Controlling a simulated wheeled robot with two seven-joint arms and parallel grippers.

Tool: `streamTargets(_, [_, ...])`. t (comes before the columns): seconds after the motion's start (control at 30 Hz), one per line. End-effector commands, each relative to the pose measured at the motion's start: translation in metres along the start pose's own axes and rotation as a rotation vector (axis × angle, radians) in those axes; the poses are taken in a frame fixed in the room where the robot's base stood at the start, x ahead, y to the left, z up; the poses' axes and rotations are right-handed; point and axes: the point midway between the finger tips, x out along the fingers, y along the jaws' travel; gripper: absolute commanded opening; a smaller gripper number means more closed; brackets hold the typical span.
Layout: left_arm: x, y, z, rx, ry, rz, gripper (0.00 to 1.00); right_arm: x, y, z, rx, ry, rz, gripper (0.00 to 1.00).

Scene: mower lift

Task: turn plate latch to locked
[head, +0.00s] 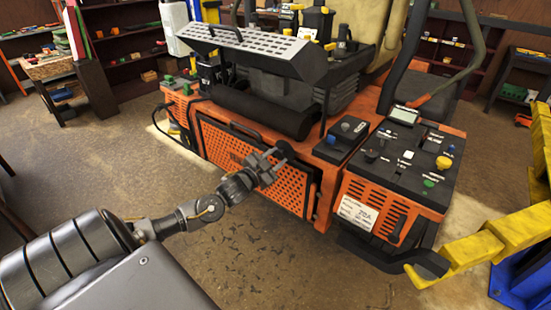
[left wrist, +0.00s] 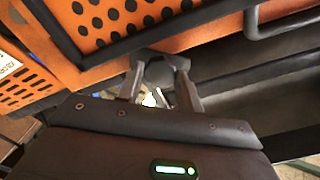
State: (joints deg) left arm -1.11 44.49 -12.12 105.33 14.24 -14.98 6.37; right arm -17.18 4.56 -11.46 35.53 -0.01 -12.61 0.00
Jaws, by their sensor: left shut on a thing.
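The mower's orange perforated plate (head: 222,150) stands upright at its front, framed by a dark bar. My left gripper (head: 272,164) is at the upper right part of this plate, shut on a dark rounded latch knob (head: 284,149). In the left wrist view the two fingers (left wrist: 162,88) sit on either side of the dark knob (left wrist: 159,73), just below the plate's dark frame. The plate (left wrist: 120,18) fills the top left there. The latch's pivot and its locked mark are not visible. My right gripper is not in view.
A control panel (head: 408,158) with buttons juts out to the right of the plate. A yellow lift arm (head: 470,249) stands at the right edge. A black roller (head: 262,110) lies above the plate.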

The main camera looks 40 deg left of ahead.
Motion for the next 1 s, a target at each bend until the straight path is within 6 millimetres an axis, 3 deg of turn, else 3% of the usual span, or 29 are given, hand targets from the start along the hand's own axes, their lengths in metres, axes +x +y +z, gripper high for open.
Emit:
streamTargets(0.6, [0.000, 0.000, 0.000, 0.583, 0.001, -0.001, 0.13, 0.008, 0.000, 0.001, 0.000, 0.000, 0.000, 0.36])
streamTargets(1.0, [0.000, 0.000, 0.000, 0.870, 0.002, -0.001, 0.13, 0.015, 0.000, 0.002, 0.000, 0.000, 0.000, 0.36])
